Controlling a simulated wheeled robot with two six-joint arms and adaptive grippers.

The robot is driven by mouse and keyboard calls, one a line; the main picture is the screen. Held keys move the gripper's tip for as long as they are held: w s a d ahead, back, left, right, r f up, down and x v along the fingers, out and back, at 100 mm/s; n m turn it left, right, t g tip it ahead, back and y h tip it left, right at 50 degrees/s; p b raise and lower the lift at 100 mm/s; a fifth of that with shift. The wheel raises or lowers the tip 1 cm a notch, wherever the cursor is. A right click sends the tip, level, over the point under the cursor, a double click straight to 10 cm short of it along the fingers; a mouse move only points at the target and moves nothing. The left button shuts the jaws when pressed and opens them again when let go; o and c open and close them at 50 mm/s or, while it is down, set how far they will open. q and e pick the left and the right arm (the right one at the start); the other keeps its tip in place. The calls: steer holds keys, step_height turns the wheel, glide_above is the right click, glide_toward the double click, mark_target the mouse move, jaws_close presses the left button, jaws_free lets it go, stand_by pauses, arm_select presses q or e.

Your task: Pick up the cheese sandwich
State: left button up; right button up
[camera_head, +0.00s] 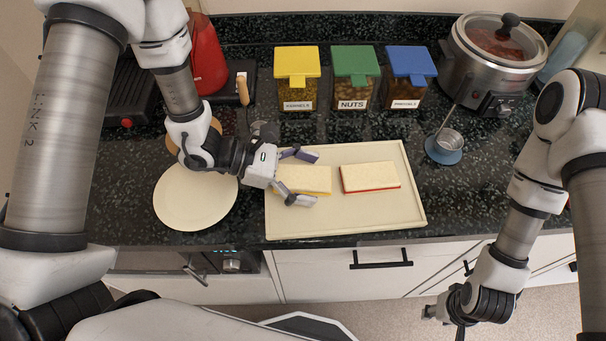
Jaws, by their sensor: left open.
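A sandwich with white bread and a yellow edge (316,180), which looks like the cheese one, lies on the left half of a cream tray (345,226). My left gripper (301,177) is open, coming in from the left. One finger is beyond the far side of this sandwich and one is near its front side. The gripper hides its left end, and I cannot tell whether the fingers touch it. A second sandwich with a red edge (370,177) lies to the right on the tray. My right gripper (443,315) is low at the bottom right, in front of the cabinets and away from the tray.
An empty round cream plate (195,200) stands left of the tray. Yellow-, green- and blue-lidded containers (297,80) (355,80) (407,78) line the back. A steel cooker (490,65) and a ladle on a blue rest (444,150) are to the right.

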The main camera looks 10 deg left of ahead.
arm_select(q)
steer(key=shift+d, duration=0.15)
steer(key=shift+f, duration=0.1)
steer(key=shift+c, duration=0.7)
steer(key=c, duration=1.1)
steer(key=shift+c, duration=0.2)
